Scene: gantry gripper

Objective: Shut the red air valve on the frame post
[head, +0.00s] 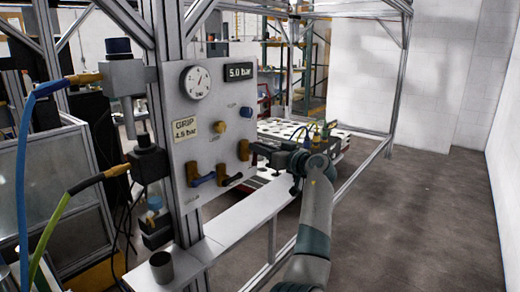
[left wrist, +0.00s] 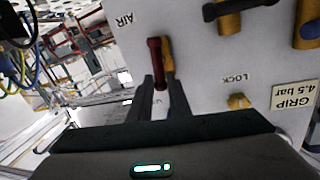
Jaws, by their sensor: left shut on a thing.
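The red air valve shows in the left wrist view as a red lever (left wrist: 155,55) on a brass body, beside the AIR label on the grey panel (left wrist: 205,70). That view is upside down. In the head view only the brass body (head: 244,150) shows at the panel's right edge; the red lever is hidden or too small to make out. My left gripper (head: 259,149) reaches it from the right. In the left wrist view its two dark fingers (left wrist: 162,90) are shut on the lever's end. My right gripper is in neither view.
Just below on the panel are a blue-lever valve (head: 203,179) and a dark-lever valve (head: 229,178). A yellow lock knob (head: 219,126) and a pressure gauge (head: 197,82) sit above. A shelf (head: 235,222) with a grey cup (head: 161,266) runs below. Floor to the right is clear.

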